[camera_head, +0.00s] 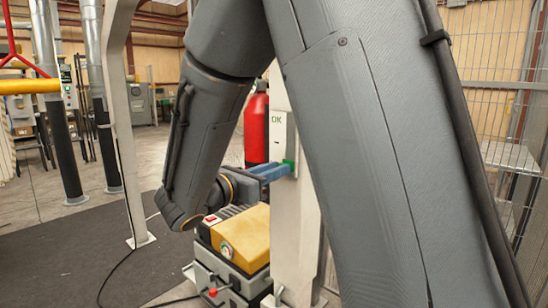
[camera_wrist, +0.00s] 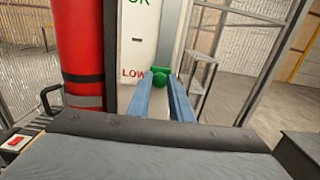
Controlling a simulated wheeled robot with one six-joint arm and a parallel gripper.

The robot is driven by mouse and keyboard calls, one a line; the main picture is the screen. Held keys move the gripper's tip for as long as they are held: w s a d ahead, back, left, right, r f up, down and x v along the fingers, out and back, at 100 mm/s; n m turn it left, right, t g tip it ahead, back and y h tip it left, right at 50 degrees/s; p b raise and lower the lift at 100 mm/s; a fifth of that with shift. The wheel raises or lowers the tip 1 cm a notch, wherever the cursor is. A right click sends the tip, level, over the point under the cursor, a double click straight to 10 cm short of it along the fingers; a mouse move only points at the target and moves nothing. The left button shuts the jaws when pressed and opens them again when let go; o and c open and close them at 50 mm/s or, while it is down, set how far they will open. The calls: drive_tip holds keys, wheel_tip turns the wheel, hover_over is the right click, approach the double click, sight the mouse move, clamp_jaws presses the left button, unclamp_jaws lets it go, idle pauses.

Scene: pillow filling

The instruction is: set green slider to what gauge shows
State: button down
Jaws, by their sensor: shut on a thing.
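The green slider (camera_wrist: 160,74) sits beside the word LOW on a white scale plate (camera_wrist: 138,45) in the wrist view. My gripper (camera_wrist: 162,84) has its blue fingers on either side of the slider and is shut on it. In the head view, the blue fingers (camera_head: 272,171) reach to the slider (camera_head: 291,163) on the pale post, below the OK mark on the plate (camera_head: 278,128). A round gauge (camera_head: 226,250) is on the front of the yellow machine (camera_head: 249,240). Its needle is too small to read surely.
A red cylinder (camera_head: 256,125) stands just behind and left of the post (camera_head: 296,235). The yellow machine, with a red switch (camera_head: 211,219), stands below my gripper. Wire mesh fencing (camera_head: 490,75) is on the right. A dark mat (camera_head: 75,255) covers open floor on the left.

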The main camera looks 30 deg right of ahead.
drive_tip(key=shift+f, duration=0.7)
drive_tip(key=c, duration=1.6)
unclamp_jaws()
drive_tip(key=shift+a, duration=0.1)
drive_tip(key=v, duration=0.7)
drive_tip(key=shift+s+a, duration=0.15)
drive_tip(key=shift+a, duration=0.1)
